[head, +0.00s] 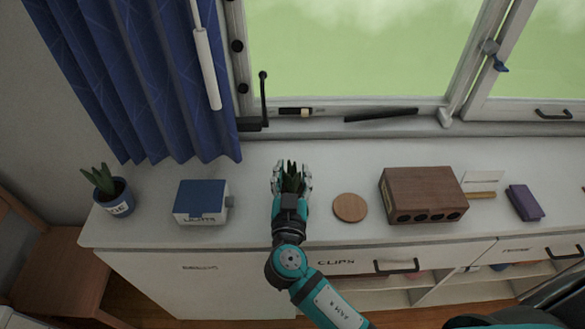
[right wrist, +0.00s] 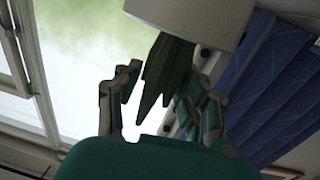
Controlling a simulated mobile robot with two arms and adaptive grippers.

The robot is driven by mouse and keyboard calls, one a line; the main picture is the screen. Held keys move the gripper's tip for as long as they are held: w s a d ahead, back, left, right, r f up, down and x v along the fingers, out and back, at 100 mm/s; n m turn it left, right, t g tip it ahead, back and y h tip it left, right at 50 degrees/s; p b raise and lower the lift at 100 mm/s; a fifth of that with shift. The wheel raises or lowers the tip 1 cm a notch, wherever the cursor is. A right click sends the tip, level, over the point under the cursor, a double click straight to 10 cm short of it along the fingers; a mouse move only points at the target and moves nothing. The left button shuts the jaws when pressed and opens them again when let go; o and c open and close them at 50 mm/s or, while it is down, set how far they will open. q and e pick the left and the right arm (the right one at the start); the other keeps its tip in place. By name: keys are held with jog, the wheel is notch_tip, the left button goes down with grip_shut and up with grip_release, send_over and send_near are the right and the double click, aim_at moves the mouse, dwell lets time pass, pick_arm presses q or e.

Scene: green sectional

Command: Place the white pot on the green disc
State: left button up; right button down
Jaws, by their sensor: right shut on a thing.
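My right gripper (head: 292,178) is over the white counter, its fingers on both sides of a potted plant with dark green leaves. In the right wrist view, the white pot (right wrist: 185,14) shows at the top, with its leaves (right wrist: 165,72) pointing down between the fingers (right wrist: 160,82). In the head view the gripper hides the pot, and I cannot tell whether it touches the counter. A round tan disc (head: 350,207) lies flat just right of the gripper, with nothing on it. I see no green disc. My left gripper is out of view.
A brown box with round holes (head: 425,192) stands right of the disc. A blue-and-white box (head: 202,203) and a blue pot with a plant (head: 116,202) stand to the left. A purple book (head: 525,203) lies far right. The window (head: 360,45) and curtain (head: 145,75) are behind.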

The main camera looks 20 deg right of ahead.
jog(key=c, duration=1.2)
grip_release()
jog(key=shift+a, duration=0.15)
jog(key=shift+o, duration=1.4)
jog(key=shift+s+a+r, duration=0.1)
jog(key=shift+s+a, duration=0.1)
jog(key=shift+s, duration=0.1)
jog(key=shift+o, duration=0.8)
jog(key=shift+s+a, duration=0.1)
jog(key=shift+w+d, duration=0.2)
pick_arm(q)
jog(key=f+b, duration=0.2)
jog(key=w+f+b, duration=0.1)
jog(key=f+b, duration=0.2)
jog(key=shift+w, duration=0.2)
pick_arm(e)
jog(key=v, duration=1.2)
